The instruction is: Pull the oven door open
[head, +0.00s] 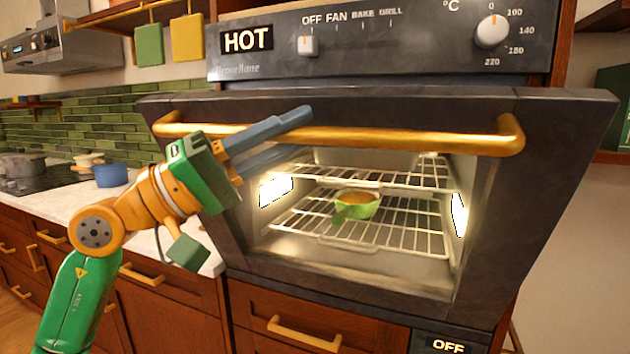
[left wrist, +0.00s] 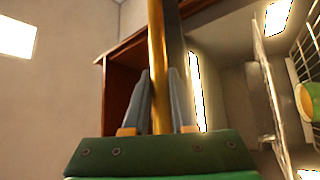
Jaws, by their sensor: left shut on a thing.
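The dark oven door (head: 555,140) has a large window and a gold bar handle (head: 440,138) across its top. The door's top edge juts out toward me, so it looks tilted out slightly; how far is hard to tell. My left gripper (head: 303,127) reaches in from the left, with one blue finger above the bar and one below. In the left wrist view, the fingers (left wrist: 159,78) are shut on the gold handle (left wrist: 158,60), which runs between them. My right gripper is not in view.
Inside the lit oven, a green dish (head: 357,207) sits on a wire rack (head: 410,235). Above is a control panel (head: 385,35) with a HOT sign. A counter (head: 150,215) with a blue pot (head: 111,175) is at left; a drawer (head: 300,325) is below.

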